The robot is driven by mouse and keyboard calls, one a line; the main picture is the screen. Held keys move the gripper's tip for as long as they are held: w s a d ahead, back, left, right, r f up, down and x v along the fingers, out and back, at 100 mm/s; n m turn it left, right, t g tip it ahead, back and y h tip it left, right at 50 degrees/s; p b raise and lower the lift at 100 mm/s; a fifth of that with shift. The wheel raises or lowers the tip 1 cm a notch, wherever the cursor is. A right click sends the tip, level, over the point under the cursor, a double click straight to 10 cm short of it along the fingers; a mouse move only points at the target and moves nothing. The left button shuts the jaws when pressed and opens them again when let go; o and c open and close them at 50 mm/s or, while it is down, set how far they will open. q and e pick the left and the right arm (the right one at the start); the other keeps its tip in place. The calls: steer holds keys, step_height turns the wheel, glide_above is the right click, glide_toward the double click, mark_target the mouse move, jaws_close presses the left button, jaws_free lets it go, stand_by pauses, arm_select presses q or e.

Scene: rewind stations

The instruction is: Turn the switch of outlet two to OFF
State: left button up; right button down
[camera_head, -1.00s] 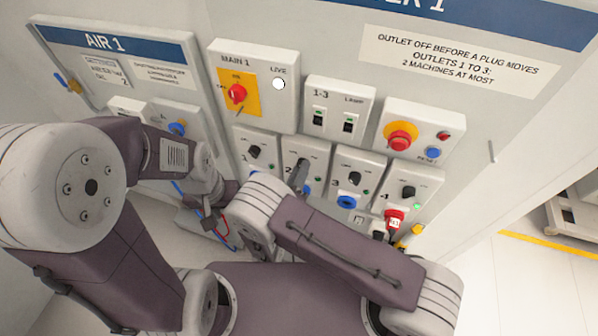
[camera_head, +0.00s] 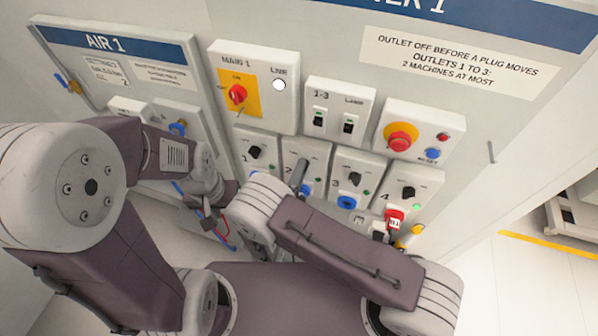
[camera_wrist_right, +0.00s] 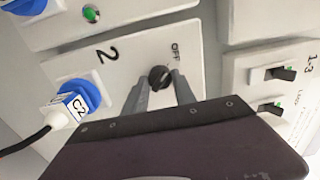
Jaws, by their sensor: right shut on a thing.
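The outlet two panel (camera_head: 320,149) is in the middle of the lower row in the head view. In the right wrist view the panel (camera_wrist_right: 205,50) carries the number 2 and an OFF label. Its dark round switch knob (camera_wrist_right: 160,77) sits between the fingertips of my right gripper (camera_wrist_right: 160,86), which is shut on it. In the head view my right gripper (camera_head: 299,174) hides the knob. Which way the knob points is unclear. A plug marked C2 (camera_wrist_right: 68,108) is in the outlet's blue socket. My left gripper (camera_head: 209,218) is low at the left, its jaws unclear.
Above are the 1-3 box (camera_head: 339,103), the main switch (camera_head: 237,93) and a red button (camera_head: 400,136).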

steer(key=shift+d+r, duration=0.1)
stand_by(0.3)
steer(key=c, duration=1.3)
jaws_free()
steer(key=shift+o, duration=1.4)
steer(key=shift+w, duration=0.1)
steer(key=shift+w+d, duration=0.1)
steer(key=shift+d, duration=0.05)
